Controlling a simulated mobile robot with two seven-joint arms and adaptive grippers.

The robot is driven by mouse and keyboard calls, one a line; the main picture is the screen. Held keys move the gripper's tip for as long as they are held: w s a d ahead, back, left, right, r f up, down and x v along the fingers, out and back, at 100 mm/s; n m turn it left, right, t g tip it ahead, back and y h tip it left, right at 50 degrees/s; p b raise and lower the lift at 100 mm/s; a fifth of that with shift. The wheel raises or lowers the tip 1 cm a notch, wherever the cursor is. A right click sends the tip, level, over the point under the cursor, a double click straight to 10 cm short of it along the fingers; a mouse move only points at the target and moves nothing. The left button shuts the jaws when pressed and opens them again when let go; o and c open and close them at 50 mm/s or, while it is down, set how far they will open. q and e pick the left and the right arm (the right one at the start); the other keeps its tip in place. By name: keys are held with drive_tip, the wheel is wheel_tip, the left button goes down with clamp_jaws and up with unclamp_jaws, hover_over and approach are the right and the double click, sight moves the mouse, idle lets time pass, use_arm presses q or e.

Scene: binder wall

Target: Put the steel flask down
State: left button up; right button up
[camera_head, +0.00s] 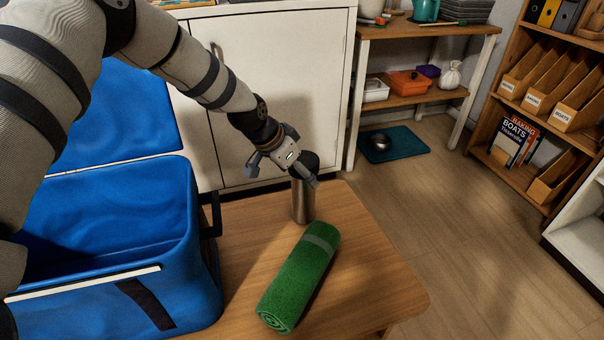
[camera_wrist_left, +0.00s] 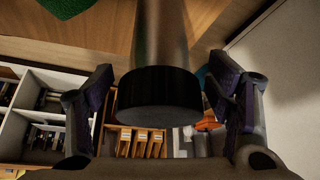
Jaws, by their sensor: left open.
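The steel flask (camera_head: 303,203) stands upright on the wooden table (camera_head: 385,285), near its back edge. In the left wrist view the steel flask (camera_wrist_left: 162,40) shows its black lid (camera_wrist_left: 158,97) between the two fingers. My left gripper (camera_head: 290,165) is at the top of the flask, and its fingers partly hide the lid in the head view. In the left wrist view my left gripper (camera_wrist_left: 165,105) is open, with a gap on each side of the lid. My right gripper is not in view.
A rolled green towel (camera_head: 300,278) lies on the table in front of the flask. An open blue cooler box (camera_head: 165,270) stands to its left. A white cabinet (camera_head: 285,75) rises behind the table. The table's right part is clear.

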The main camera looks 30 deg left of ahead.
use_arm(q)
drive_tip(key=p+v, duration=0.2)
drive_tip(key=v, duration=0.8)
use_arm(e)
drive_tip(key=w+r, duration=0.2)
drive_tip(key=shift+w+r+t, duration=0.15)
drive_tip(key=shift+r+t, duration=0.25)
